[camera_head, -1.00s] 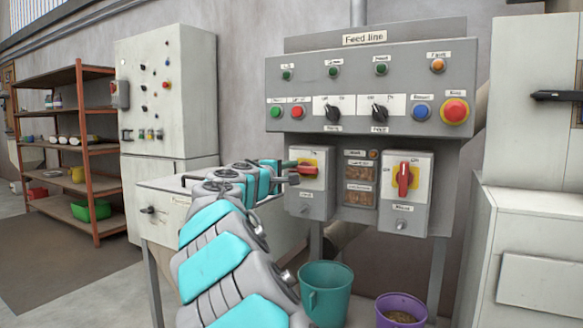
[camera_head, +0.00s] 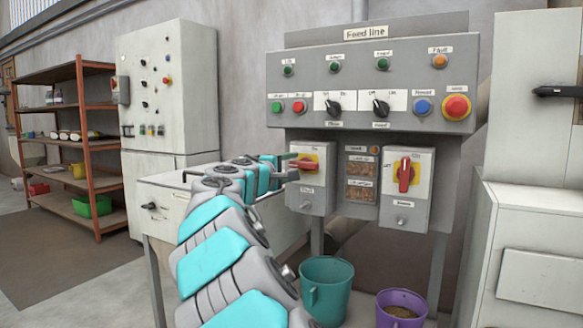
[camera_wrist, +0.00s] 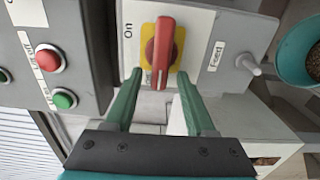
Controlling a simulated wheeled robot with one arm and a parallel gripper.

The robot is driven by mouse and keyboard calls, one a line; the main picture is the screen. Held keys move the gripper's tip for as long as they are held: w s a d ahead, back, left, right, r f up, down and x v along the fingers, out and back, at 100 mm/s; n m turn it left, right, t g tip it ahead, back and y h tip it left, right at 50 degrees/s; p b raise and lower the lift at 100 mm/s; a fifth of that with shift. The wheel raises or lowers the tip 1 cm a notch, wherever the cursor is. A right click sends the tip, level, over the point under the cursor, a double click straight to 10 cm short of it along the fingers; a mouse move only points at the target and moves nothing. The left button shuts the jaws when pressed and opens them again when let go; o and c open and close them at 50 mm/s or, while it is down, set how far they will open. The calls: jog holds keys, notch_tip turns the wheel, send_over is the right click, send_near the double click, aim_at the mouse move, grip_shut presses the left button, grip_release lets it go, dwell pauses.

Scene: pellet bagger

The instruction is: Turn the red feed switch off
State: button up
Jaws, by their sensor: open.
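The red feed switch (camera_wrist: 163,52) is a rotary handle on a yellow plate, on a light grey box labelled "Feed" and "On" in the wrist view. In the head view it is the left switch (camera_head: 307,162), its handle lying about level and partly hidden by my gripper. My gripper (camera_wrist: 158,78) is open, with green fingers on either side of the handle's near end in the wrist view. I cannot tell whether they touch it. In the head view my gripper (camera_head: 293,167) is just left of the switch.
A similar box with an upright red handle (camera_head: 404,174) stands to the right. Above is the "Feed line" panel (camera_head: 370,60) with buttons, black knobs and a red emergency button (camera_head: 457,107). A teal bucket (camera_head: 326,288) and a purple bucket (camera_head: 401,308) stand below.

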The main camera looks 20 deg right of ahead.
jog(key=v, duration=0.7)
jog(key=shift+s+a+b, duration=0.15)
jog(key=shift+a+b, duration=0.1)
jog(key=shift+b, duration=0.15)
jog(key=shift+d, duration=0.1)
